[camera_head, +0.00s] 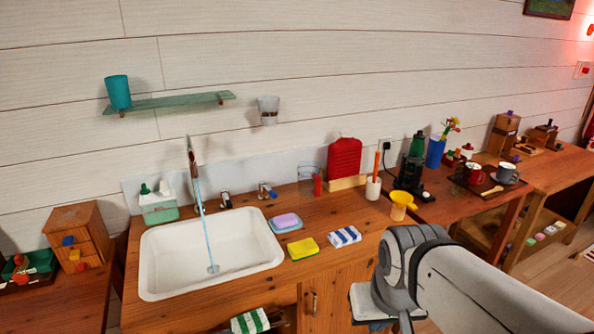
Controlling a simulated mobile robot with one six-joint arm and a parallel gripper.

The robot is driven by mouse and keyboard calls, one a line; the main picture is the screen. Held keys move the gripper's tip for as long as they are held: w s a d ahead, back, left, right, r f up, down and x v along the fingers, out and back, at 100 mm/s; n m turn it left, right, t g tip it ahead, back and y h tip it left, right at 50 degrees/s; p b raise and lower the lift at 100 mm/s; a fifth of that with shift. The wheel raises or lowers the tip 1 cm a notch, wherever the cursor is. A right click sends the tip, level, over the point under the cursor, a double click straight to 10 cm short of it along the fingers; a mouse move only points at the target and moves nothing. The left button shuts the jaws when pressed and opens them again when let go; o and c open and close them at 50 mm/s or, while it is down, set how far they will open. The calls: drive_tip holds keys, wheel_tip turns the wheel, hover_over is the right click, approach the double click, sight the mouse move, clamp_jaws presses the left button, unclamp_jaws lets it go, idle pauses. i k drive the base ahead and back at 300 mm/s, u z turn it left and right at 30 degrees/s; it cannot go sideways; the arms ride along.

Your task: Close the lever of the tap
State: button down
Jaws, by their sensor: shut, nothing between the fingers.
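The tap spout (192,160) rises behind the white sink (155,268). A thin blue stream of water (204,228) runs from it down to the drain. Two small metal fittings with dark and blue parts stand on the wooden counter behind the sink: a left fitting (225,200) and a right fitting (266,190). They look like tap handles, but I cannot tell which one works the stream. My arm reaches in from the lower right, in front of the counter and well apart from the tap. My gripper's fingers are out of the picture.
A soap dish (286,224), a yellow sponge (303,248) and a striped cloth (344,237) lie right of the sink. A glass (307,180) and a green-and-white dispenser (158,204) stand at the back. A glass shelf (170,102) hangs above the tap.

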sight(262, 184)
drive_tip(key=z, duration=0.3)
drive_tip(key=i, duration=1.45)
drive_tip(key=u, duration=0.6)
